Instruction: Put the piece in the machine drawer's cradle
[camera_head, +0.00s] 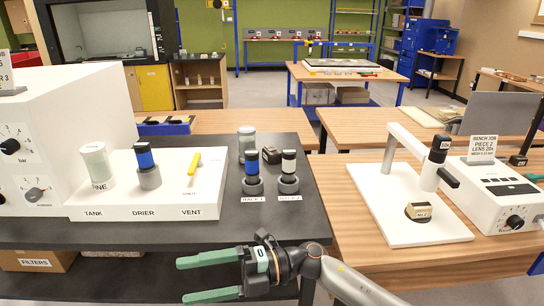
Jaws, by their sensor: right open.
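My right gripper (183,281) reaches in from the lower right with its green fingers apart and empty, in front of the black bench's near edge. A small labelled piece (418,212) sits on the white microscope stage (385,228) at the right. A small dark object (271,155) lies at the back of the black bench; I cannot tell whether it is a piece. A white machine (65,120) with dials stands at the left. No drawer or cradle can be made out in it. My left gripper is not in view.
A white stand (150,212) marked TANK, DRIER and VENT holds a jar (97,165), a blue-banded cylinder (147,168) and a yellow lever (194,163). Two rack holders with cylinders (251,178) (288,175) stand beside it. The black bench's front strip is clear.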

